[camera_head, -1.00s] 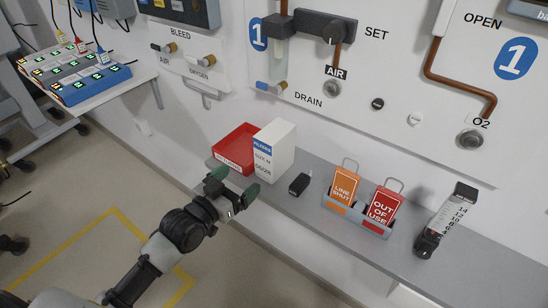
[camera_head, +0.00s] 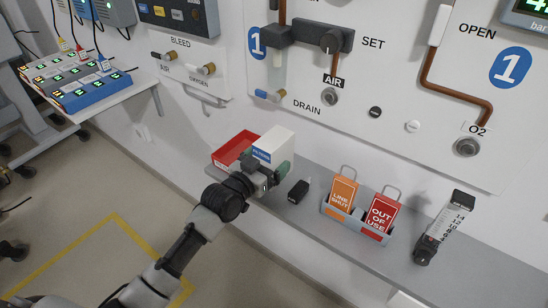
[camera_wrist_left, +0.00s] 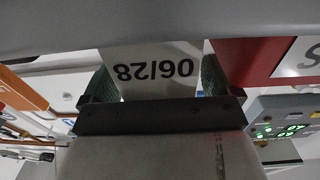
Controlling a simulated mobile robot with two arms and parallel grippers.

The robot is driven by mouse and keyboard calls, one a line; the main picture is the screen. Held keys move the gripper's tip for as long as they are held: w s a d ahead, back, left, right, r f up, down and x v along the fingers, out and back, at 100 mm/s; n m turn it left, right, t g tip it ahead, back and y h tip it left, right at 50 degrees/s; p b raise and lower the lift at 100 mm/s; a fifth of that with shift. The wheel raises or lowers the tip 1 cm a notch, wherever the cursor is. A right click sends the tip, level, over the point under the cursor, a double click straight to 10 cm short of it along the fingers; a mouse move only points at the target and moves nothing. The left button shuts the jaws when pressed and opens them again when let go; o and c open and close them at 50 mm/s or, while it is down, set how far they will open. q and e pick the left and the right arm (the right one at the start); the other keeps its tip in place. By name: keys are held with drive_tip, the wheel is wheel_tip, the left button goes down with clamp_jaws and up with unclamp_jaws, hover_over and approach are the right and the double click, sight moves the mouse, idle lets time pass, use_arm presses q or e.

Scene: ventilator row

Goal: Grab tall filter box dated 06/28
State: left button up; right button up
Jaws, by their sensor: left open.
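The tall white filter box (camera_head: 275,141) with a blue label band stands on the grey wall shelf, right of a red tray. In the left wrist view the box (camera_wrist_left: 150,68) shows the date 06/28 upside down. My left gripper (camera_head: 264,170) is open at the front of the box and hides its lower front in the head view. In the left wrist view, its green-padded fingers (camera_wrist_left: 158,80) stand one on each side of the box. I cannot tell whether the pads touch it. My right gripper is not in view.
The red tray (camera_head: 230,151) is close to the left of the box. A small black object (camera_head: 298,191), a holder with orange (camera_head: 342,193) and red (camera_head: 382,212) tags, and a flowmeter (camera_head: 444,228) stand to the right along the shelf (camera_head: 480,265). The wall panel rises behind.

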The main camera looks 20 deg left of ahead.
use_arm(q)
drive_tip(key=c, duration=1.1)
